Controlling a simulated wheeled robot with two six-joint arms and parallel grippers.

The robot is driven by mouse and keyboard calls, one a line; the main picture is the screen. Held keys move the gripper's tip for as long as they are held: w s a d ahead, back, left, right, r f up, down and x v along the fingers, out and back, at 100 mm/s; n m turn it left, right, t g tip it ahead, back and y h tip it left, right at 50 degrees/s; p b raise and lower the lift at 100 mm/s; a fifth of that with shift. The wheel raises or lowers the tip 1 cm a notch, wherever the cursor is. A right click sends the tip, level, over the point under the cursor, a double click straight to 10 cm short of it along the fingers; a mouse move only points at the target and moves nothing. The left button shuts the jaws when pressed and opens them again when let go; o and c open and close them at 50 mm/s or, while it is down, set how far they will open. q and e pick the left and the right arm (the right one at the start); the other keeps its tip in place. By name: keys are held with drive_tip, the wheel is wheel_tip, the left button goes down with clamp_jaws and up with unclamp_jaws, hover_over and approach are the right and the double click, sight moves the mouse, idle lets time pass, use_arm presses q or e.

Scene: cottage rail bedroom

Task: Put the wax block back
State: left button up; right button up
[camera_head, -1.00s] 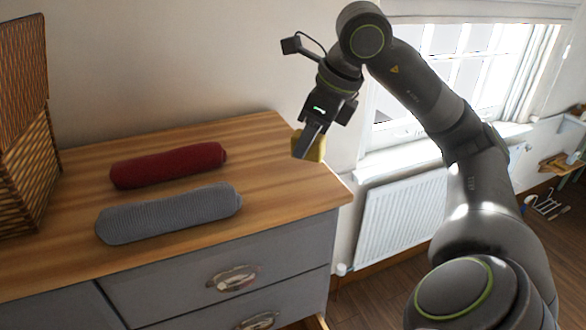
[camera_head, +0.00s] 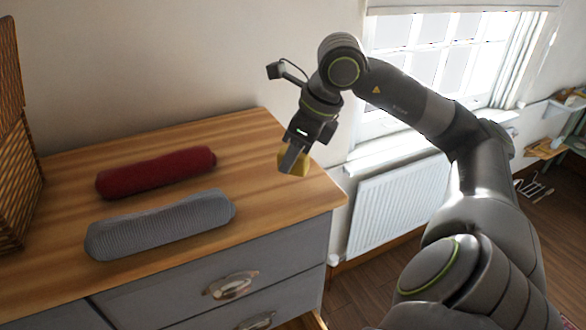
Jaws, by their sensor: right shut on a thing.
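A yellow wax block (camera_head: 301,166) is held in my right gripper (camera_head: 291,160), which is shut on it. The gripper points down over the right part of the wooden dresser top (camera_head: 268,205), near its back right edge. The finger in front hides part of the block. I cannot tell whether the block touches the top or hangs just above it. My left gripper is not in view.
A dark red roll (camera_head: 155,172) and a grey ribbed roll (camera_head: 160,225) lie on the dresser top. A wicker basket (camera_head: 18,190) stands at the left edge. A radiator (camera_head: 398,213) and window are behind my right arm. The top's right part is clear.

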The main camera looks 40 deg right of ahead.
sight(293, 172)
drive_tip(key=shift+f+p, duration=0.7)
drive_tip(key=shift+f, duration=1.45)
drive_tip(key=shift+f+b, duration=0.2)
drive_tip(key=shift+b, duration=0.15)
drive_tip(key=o, duration=0.9)
drive_tip(key=shift+r, duration=0.1)
